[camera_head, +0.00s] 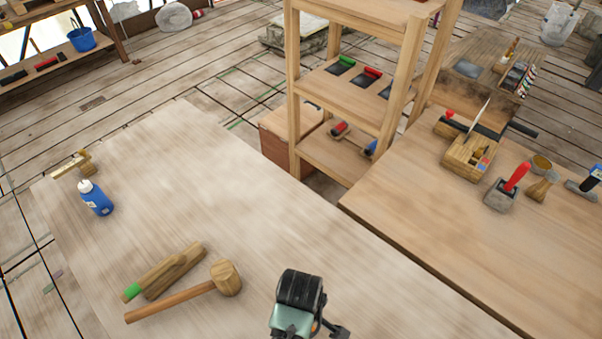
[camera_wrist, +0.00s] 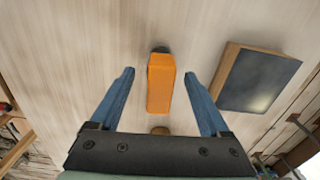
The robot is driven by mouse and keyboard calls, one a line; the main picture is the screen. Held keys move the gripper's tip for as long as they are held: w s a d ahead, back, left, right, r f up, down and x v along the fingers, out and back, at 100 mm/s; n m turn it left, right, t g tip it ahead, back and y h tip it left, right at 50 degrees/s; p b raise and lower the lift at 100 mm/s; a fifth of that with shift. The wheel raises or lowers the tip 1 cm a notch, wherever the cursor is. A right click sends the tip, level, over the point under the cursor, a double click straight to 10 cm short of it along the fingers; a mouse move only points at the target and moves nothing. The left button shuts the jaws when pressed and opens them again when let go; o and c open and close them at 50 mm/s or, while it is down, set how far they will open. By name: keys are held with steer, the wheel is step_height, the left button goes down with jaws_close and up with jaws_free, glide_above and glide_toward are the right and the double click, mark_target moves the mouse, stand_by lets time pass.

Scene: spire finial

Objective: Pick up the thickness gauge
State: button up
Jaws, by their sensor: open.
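In the wrist view an orange, elongated tool (camera_wrist: 160,88) lies on the pale wooden table; it looks like the thickness gauge. It has a dark end at the top and a brownish round part at the bottom. My gripper (camera_wrist: 160,76) is open, with one blue finger on each side of the orange tool and visible gaps between. I cannot tell the height of the fingertips above the table. In the head view my wrist hangs over the table's near edge, and the gauge is mostly hidden there.
A wooden block with a dark top (camera_wrist: 260,80) lies just right of my right finger. In the head view the table (camera_head: 180,160) also holds a mallet (camera_head: 226,278), a wooden tool with a green end (camera_head: 165,270) and a blue bottle (camera_head: 97,200). A shelf (camera_head: 335,155) stands behind.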

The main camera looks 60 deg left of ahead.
steer(key=shift+d+f, duration=0.1)
steer(key=shift+f, duration=1.65)
jaws_close()
